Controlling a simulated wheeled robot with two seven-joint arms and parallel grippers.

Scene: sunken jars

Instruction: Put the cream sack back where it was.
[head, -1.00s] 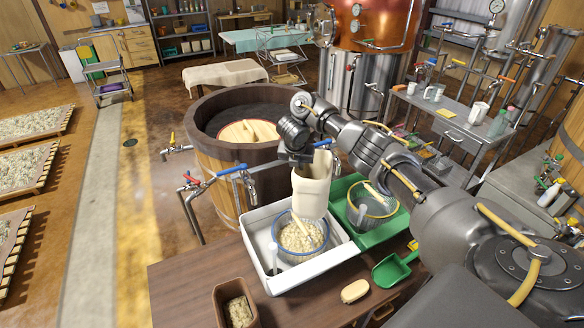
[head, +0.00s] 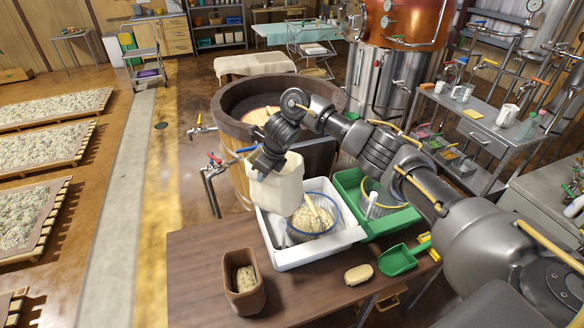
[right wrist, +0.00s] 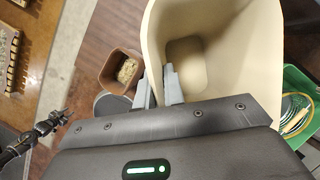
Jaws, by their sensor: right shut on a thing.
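The cream sack (head: 276,186) is a pale, open-topped, stiff-looking bag. My right gripper (head: 266,168) is shut on its rim and holds it tilted in the air. In the head view the sack covers the back left corner of the white tray (head: 330,247). In the right wrist view my right gripper (right wrist: 158,88) has a finger on each side of the wall of the sack (right wrist: 240,60). I look into its mouth and the inside looks empty. A dark jointed arm end, which seems to be my left gripper (right wrist: 55,122), shows at the left there; its jaws are unclear.
A blue-rimmed bowl of grain (head: 312,218) sits in the white tray. A yellow-rimmed bowl (head: 382,198) stands in the green tray (head: 350,182). A brown pot (head: 242,282), brush (head: 359,273) and green scoop (head: 398,260) are on the table. A wooden vat (head: 232,135) with taps stands behind.

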